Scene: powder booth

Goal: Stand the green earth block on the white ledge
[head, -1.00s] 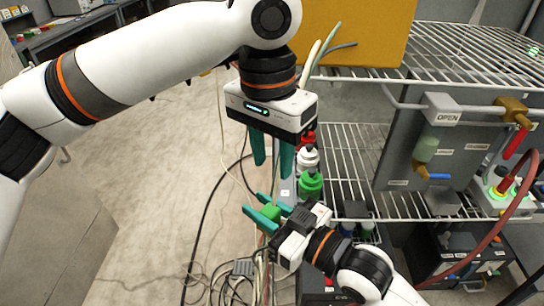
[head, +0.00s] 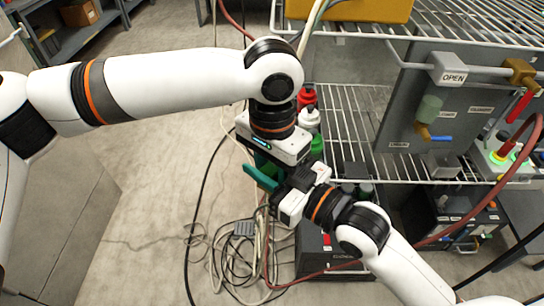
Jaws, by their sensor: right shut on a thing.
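My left gripper (head: 266,171) hangs fingers-down from the upper left, its fingers largely hidden where the two grippers meet. I cannot see whether they are open or touching anything. My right gripper (head: 264,177) comes in from the lower right, teal fingers pointing left, and is shut on the green block. The block is almost wholly hidden; a green patch (head: 266,163) shows between the grippers, and I cannot tell block from finger there. I cannot make out the white ledge with certainty.
A wire rack (head: 350,125) at right holds red (head: 307,97), white (head: 310,119) and green (head: 317,146) bottles close beside the grippers. A grey valve panel (head: 455,110) and a red hose (head: 505,185) stand right. Loose cables (head: 235,255) lie on the floor below.

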